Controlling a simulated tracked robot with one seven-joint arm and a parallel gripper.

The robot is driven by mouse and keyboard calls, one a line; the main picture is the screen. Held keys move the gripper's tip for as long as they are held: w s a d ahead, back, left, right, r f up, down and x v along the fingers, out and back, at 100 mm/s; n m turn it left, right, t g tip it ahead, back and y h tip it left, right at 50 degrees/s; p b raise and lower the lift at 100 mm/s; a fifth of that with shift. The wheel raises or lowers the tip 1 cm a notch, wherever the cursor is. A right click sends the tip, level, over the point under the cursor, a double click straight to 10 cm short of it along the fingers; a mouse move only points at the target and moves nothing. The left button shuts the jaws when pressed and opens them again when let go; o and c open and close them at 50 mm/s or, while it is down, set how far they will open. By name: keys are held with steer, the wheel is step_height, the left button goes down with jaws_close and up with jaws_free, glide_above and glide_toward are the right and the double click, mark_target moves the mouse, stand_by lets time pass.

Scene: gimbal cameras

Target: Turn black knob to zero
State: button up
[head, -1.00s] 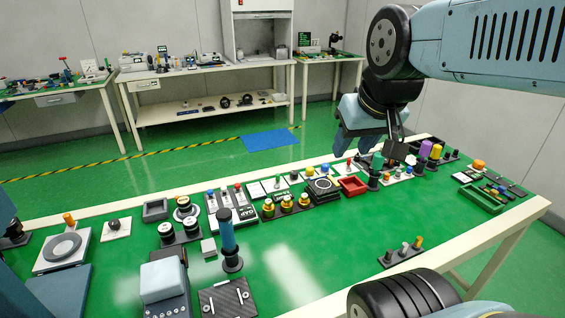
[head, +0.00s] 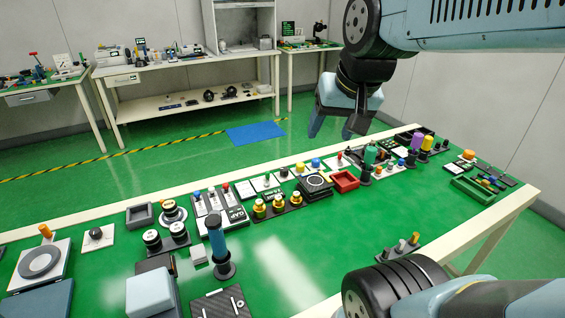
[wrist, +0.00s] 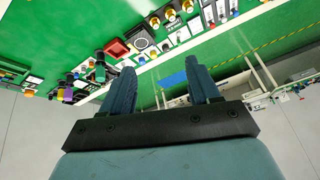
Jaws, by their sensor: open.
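A small black knob (head: 95,233) sits on a white square plate at the left of the green table. Two black knobs with pale tops (head: 152,239) (head: 178,230) stand on a dark base to its right. A black box with a round dial (head: 316,184) sits near the table's middle. I cannot tell which of these is the task's knob. My gripper (head: 338,124) is open and empty above the table's far edge, right of these knobs and apart from everything. In the wrist view, its two blue fingers (wrist: 161,68) are spread apart, with the dial box (wrist: 141,42) beyond them.
A tall blue handle (head: 217,243) stands at the front. Gold knobs (head: 277,204), a red tray (head: 344,181), a green cylinder (head: 370,155) and a green tray (head: 474,189) crowd the table. Its front right middle is mostly clear.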

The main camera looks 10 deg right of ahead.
steer(key=w+f+m+g+y, duration=0.1)
steer(key=w+f+m+y, duration=0.1)
steer(key=w+m, duration=0.6)
steer(key=m, duration=1.9)
glide_above(284, 168)
steer(key=s+d, duration=0.4)
steer(key=s, duration=0.1)
step_height(284, 168, down, 20)
steer(key=shift+g, duration=0.4)
steer(key=x, duration=1.4)
steer(key=shift+w+a+r, duration=0.1)
steer(key=shift+w+a, duration=0.1)
steer(key=shift+a, duration=0.1)
